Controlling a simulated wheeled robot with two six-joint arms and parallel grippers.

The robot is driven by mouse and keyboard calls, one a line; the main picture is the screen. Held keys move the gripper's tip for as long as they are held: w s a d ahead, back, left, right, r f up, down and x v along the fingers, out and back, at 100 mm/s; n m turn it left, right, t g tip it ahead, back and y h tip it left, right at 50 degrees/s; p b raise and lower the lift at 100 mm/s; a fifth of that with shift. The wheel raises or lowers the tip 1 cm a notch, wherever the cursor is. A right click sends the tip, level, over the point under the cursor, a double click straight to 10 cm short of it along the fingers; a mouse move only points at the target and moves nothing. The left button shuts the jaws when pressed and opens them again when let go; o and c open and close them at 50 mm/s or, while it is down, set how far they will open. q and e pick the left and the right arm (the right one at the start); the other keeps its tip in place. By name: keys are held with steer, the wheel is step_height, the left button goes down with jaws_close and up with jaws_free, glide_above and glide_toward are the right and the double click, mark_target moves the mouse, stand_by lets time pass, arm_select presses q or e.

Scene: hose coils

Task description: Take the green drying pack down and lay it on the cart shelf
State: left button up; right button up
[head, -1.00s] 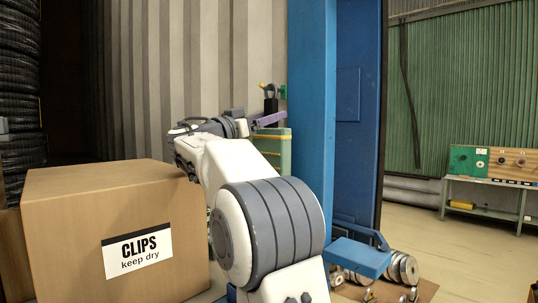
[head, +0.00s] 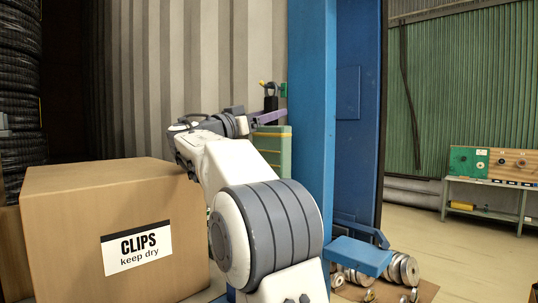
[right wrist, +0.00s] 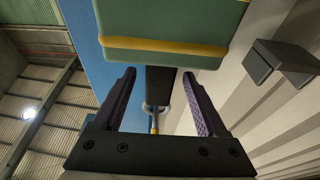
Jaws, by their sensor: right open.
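The green drying pack (head: 273,152) hangs beside the blue post, with a yellow band near its top. In the right wrist view its green body (right wrist: 175,22) fills the top, and a black strap (right wrist: 160,85) runs from it to a hook (right wrist: 155,110). My right gripper (head: 268,118) is open at the pack's top. Its purple-padded fingers (right wrist: 159,73) stand on either side of the strap in the wrist picture; contact cannot be told. My right arm hides part of the pack. My left gripper is out of view. I cannot make out the cart shelf for sure.
A large cardboard box (head: 75,215) labelled CLIPS stands left of my right arm. The blue post (head: 311,120) rises just right of the pack. A blue plate (head: 358,256) and metal reels (head: 405,270) sit low at right. A bench (head: 490,184) stands far right, with open floor before it.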

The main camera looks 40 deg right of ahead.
stand_by(0.4)
steer(key=shift+b, duration=0.45)
jaws_close()
stand_by(1.6)
